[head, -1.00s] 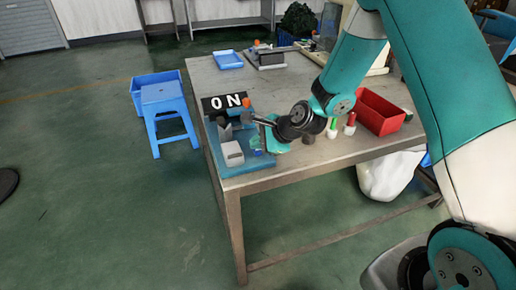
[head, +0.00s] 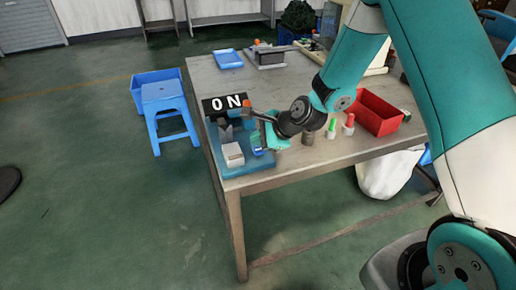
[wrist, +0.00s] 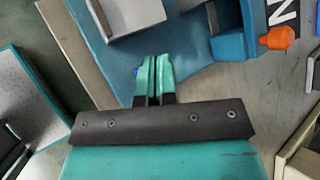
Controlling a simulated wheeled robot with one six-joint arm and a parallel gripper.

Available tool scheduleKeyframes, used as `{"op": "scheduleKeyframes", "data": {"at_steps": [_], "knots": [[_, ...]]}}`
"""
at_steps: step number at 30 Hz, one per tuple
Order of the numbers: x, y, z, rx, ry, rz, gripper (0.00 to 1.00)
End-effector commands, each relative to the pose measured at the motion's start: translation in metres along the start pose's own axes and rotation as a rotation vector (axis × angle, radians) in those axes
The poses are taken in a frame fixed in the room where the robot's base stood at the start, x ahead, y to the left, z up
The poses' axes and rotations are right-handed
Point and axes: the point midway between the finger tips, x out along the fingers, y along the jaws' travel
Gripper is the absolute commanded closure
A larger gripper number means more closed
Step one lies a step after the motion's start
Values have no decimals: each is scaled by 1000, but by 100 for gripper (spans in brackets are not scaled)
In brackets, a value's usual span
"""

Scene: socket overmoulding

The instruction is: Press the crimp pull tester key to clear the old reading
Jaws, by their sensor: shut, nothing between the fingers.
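The crimp pull tester is a blue base (head: 232,168) at the table's near left corner, with a pale grey block (head: 233,153) on it. A black sign reading "ON" (head: 226,103) stands at its back. My gripper (head: 257,138) is over the right side of the base, fingers pointing toward it. In the wrist view the teal fingers (wrist: 154,68) are shut together with nothing between them, over the blue base (wrist: 120,52). A small bright blue patch, perhaps the key (wrist: 136,72), shows beside the left fingertip, mostly hidden. I cannot tell whether the fingertips touch it.
An orange-tipped lever (head: 246,104) stands close behind my gripper; its orange knob shows in the wrist view (wrist: 279,38). A blue tray (head: 228,59) lies at the back.

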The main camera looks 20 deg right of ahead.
Motion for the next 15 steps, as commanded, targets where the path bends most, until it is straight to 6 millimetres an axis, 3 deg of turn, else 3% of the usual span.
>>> {"op": "scheduleKeyframes", "data": {"at_steps": [15], "knots": [[-34, -25, 25, 0, 0, 0, 100]]}}
